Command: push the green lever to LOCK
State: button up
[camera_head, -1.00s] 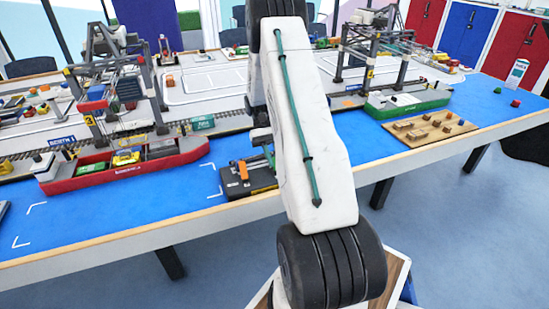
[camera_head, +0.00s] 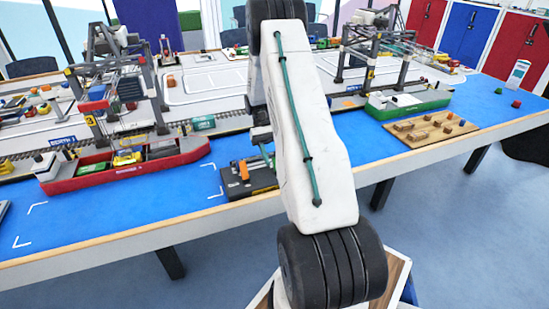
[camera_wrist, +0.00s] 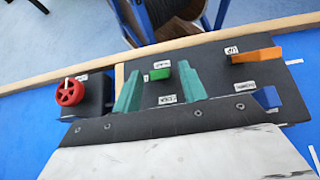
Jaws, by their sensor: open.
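The green lever (camera_wrist: 160,73) is a short block on a dark control panel (camera_wrist: 215,62) in the wrist view. It shows in the gap between the two teal fingers of my open gripper (camera_wrist: 160,88), a little beyond them. I cannot tell whether a finger touches it. Small white labels lie beyond and below the lever, too small and tilted to read surely. In the head view the panel (camera_head: 262,183) sits at the table's front edge, partly hidden by my arm, and the green lever cannot be made out there.
An orange lever (camera_wrist: 257,55) and a blue lever (camera_wrist: 266,97) are right of the green one. A red handwheel (camera_wrist: 69,90) on a dark box is at the left. A red ship (camera_head: 130,168) lies left of the panel; a wooden board (camera_head: 428,130) is at the right.

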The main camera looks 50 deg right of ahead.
jog(key=v, duration=0.7)
dwell(2.3)
